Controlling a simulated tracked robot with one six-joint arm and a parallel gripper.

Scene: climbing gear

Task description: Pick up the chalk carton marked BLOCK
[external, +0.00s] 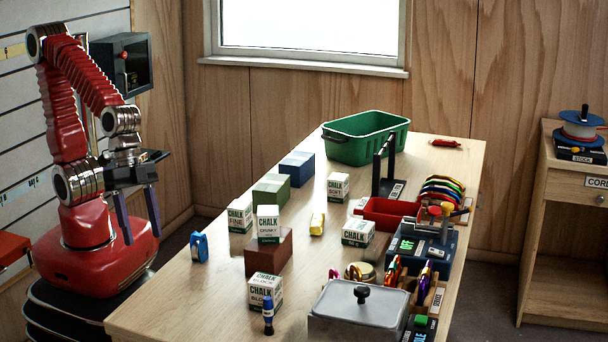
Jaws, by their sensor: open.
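The chalk carton marked BLOCK (265,291) is a small white box with green lettering, upright near the front of the wooden table. A blue and black upright item (268,316) stands just in front of it and hides a little of its lower face. My gripper (140,228) hangs at the left, off the table's left edge, with its two fingers apart and pointing down. It is empty and well to the left of the carton.
Cartons marked CHUNKY (268,224), FINE (240,216) and SOFT (338,187) stand behind, CHUNKY on a brown block (268,252). A lidded grey box (360,310) stands right; a green bin (366,138) stands at the back.

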